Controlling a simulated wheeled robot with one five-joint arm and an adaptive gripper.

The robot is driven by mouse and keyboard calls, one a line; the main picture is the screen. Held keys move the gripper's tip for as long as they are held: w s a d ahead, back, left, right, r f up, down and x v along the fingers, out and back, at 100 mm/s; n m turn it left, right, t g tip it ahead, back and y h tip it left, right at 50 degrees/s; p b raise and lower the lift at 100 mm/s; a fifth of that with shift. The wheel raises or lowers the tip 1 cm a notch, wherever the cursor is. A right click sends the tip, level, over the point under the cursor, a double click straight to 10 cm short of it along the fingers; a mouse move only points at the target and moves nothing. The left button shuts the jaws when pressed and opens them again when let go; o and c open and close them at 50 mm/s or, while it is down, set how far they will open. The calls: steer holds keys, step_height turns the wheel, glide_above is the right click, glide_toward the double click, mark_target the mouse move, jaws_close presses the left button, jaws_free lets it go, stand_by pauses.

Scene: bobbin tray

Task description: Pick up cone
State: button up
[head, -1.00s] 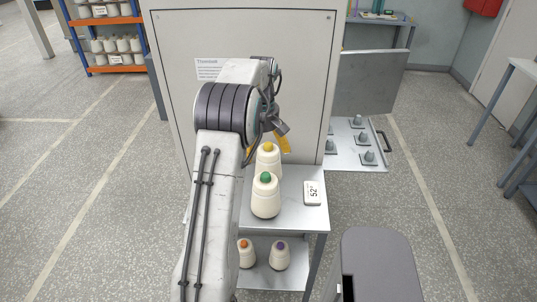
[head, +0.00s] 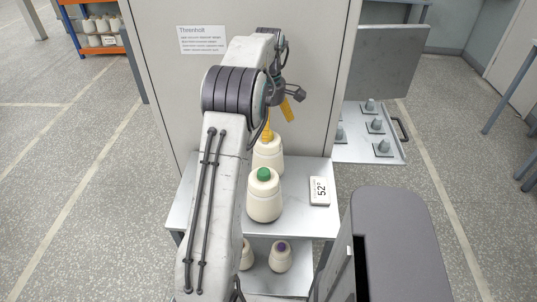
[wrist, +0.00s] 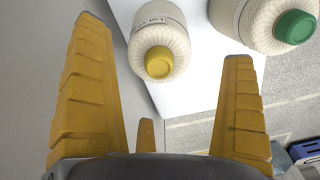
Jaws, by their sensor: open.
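A cream yarn cone with a yellow tip (wrist: 158,62) stands on the shelf top. In the wrist view it lies between and beyond my gripper's fingers, apart from them. In the head view the same cone (head: 268,156) stands behind the green-tipped one, its top partly hidden by a yellow finger. A second cream cone with a green tip (head: 264,197) stands nearer; it also shows at the upper right of the wrist view (wrist: 262,22). My gripper (wrist: 165,92) is open and empty, with its yellow fingers spread; in the head view it is above the yellow-tipped cone, partly hidden by my arm.
The metal shelf unit (head: 302,222) has a label marked 52 (head: 319,190) at its right. Its lower shelf holds a purple-tipped cone (head: 280,257) and another partly hidden one. A pale panel (head: 315,80) rises behind. A peg tray (head: 370,150) lies to the right.

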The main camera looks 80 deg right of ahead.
steer(key=shift+w+f, duration=0.1)
steer(key=shift+f, duration=3.45)
steer(key=shift+c, duration=0.3)
steer(key=shift+d, duration=0.1)
steer(key=c, duration=1.1)
steer(key=shift+c, duration=0.2)
steer(key=shift+r+p, duration=0.45)
steer(key=shift+r, duration=4.65)
